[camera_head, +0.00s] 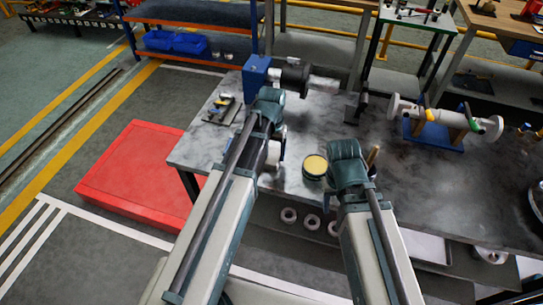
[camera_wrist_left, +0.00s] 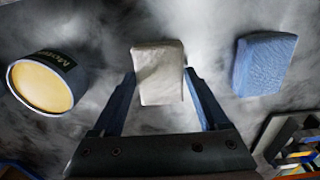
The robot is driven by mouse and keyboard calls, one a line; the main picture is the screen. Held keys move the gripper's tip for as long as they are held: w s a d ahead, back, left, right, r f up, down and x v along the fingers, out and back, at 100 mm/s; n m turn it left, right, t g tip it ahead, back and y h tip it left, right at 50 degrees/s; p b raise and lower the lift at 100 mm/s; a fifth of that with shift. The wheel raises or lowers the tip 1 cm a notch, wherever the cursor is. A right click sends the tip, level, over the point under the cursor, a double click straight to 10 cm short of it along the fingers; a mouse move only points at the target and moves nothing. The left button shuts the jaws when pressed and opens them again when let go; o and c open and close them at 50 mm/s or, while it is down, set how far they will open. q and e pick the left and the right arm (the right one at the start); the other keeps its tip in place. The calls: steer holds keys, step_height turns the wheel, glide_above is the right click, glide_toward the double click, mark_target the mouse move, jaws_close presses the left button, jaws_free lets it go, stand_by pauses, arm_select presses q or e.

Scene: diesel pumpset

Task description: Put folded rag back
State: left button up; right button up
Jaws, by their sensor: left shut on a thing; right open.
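The folded rag (camera_wrist_left: 160,72) is off-white and lies between the two blue fingers of my left gripper (camera_wrist_left: 158,98) in the left wrist view. The gripper is shut on it, over the grey mottled tabletop. In the head view my left wrist (camera_head: 268,106) is over the left part of the workbench (camera_head: 205,140), and the rag cannot be made out there. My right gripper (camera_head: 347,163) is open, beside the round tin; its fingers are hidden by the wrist.
A round tin (camera_head: 315,165) with a yellow top stands between my arms; it shows in the left wrist view (camera_wrist_left: 42,83). A blue block (camera_wrist_left: 264,64) lies right of the rag. A pump (camera_head: 293,76) and a white cylinder on a blue stand (camera_head: 435,115) stand farther back.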

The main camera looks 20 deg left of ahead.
mark_target(272, 155)
arm_select(q)
steer(key=o, duration=1.2)
steer(key=shift+r, duration=0.1)
step_height(272, 155, up, 12)
steer(key=p, duration=1.2)
steer(key=s+d+m+y, duration=0.1)
steer(key=s+d+m, duration=0.2)
steer(key=s+d, duration=0.7)
steer(key=s, duration=0.4)
steer(key=shift+d, duration=0.2)
steer(key=shift+f, duration=0.3)
